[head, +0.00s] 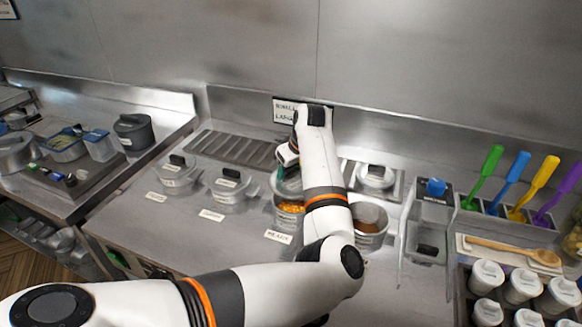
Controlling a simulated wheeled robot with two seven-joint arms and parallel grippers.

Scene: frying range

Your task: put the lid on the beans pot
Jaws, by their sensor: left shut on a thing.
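The beans pot (289,222) stands on the counter behind the label that seems to read BEANS (278,237). Its orange contents show through the open front part of its mouth. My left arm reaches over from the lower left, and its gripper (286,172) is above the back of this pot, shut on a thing. That thing seems to be the lid (277,184), tilted over the pot's back rim. My forearm hides much of it, so I cannot tell whether it touches the rim. My right gripper is not in view.
Two lidded pots (176,180) (229,194) stand to the left. An open pot with brown contents (369,222) is just right of my forearm, with a lidded pot (376,178) behind it. Farther right are a narrow container (426,222), coloured spatulas (518,180) and several white-capped jars (488,274).

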